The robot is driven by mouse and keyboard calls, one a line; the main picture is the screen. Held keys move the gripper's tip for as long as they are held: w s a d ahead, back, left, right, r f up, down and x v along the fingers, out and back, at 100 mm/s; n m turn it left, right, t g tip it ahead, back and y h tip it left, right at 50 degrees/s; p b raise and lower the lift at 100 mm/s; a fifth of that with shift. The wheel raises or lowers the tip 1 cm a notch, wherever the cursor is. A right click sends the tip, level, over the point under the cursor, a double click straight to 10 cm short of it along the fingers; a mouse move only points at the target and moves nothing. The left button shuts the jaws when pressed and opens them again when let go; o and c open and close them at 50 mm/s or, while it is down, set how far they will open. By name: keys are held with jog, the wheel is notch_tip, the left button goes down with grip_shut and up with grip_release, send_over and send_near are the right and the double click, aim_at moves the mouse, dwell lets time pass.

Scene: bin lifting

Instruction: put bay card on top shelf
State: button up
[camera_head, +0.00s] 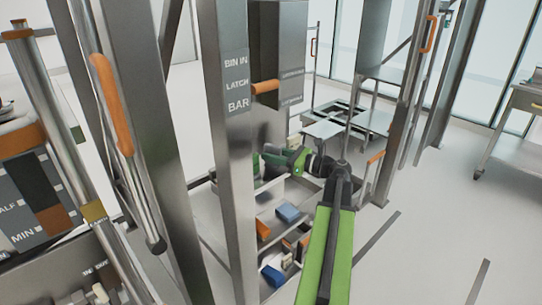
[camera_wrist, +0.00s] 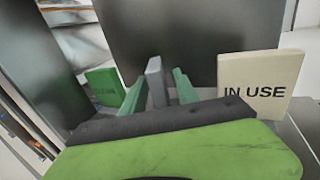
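Two cards show in the wrist view: a cream card reading "IN USE" (camera_wrist: 254,84) on the right, and a green card (camera_wrist: 105,87), apparently reading "CLEAN", on the left. I cannot tell which is the bay card. My gripper (camera_wrist: 158,82) points between them, its two green fingers apart. A narrow grey upright piece (camera_wrist: 154,84) stands in the gap; I cannot tell if the fingers touch it. Neither card is between the fingers. In the head view my gripper (camera_head: 275,160) reaches into the metal rack, its tips partly hidden. No top shelf is clearly visible.
A steel post (camera_head: 229,140) labelled "BIN IN LATCH BAR" stands close left of my gripper. Blue (camera_head: 288,213) and orange (camera_head: 262,229) blocks lie lower in the rack. Orange-handled posts (camera_head: 112,105) crowd the left. Open floor (camera_head: 430,240) lies to the right.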

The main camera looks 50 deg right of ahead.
jog(key=shift+s+r+p, duration=0.1)
jog(key=shift+r+p, duration=0.2)
jog(key=v, duration=1.1)
jog(key=shift+s+d, duration=0.2)
jog(key=shift+s, duration=0.15)
jog(key=shift+f, duration=0.1)
jog(key=shift+s, duration=0.1)
